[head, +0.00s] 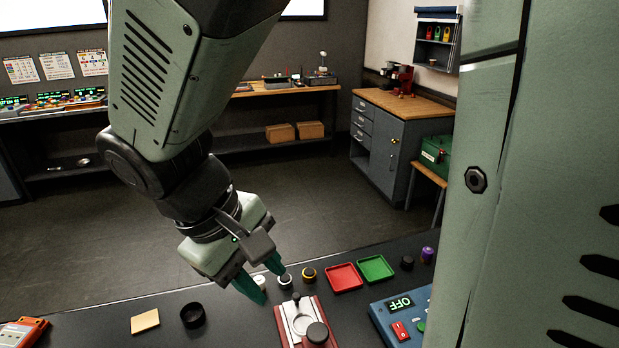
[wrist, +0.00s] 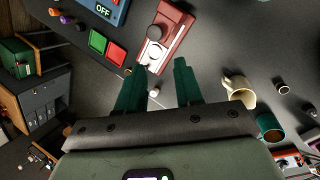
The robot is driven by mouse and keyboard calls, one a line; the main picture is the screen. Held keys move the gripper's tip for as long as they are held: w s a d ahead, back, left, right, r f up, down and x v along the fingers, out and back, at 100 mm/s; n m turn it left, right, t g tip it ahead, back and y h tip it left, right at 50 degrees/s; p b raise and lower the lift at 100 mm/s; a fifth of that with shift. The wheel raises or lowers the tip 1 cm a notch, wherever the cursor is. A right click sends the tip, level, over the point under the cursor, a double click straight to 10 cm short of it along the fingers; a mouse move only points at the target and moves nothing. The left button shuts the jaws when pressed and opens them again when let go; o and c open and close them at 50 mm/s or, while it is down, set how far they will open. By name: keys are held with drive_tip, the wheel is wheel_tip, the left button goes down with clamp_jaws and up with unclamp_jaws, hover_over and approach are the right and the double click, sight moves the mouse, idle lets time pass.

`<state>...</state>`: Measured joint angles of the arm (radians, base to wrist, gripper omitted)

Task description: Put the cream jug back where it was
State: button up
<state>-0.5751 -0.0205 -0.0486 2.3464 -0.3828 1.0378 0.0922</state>
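The cream jug (wrist: 238,92) stands on the dark worktop in the wrist view, to the right of my fingers and apart from them. A teal mug (wrist: 268,127) is close beside it. I cannot make out the jug in the head view, where my arm and gripper cover part of the worktop. My gripper (head: 272,283) is over the worktop with its green fingers pointing down. In the wrist view my gripper (wrist: 159,68) shows its two fingers spread, with nothing held between them.
A red brewer base (head: 303,326) is near the gripper. Small round parts, including a gold-ringed one (head: 309,274), stand behind it. A red tray (head: 344,277), green tray (head: 375,269) and blue switch box (head: 402,317) are right. A black ring (head: 192,315) and beige square (head: 145,320) are left.

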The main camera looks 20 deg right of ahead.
drive_tip(key=s+d+r+m+t+y, duration=0.4)
drive_tip(key=s+d+r+m+t, duration=0.1)
drive_tip(key=r, duration=0.6)
drive_tip(key=shift+s+d+m+t, duration=0.15)
drive_tip(key=shift+d+m+t, duration=0.15)
drive_tip(key=shift+d+m, duration=0.65)
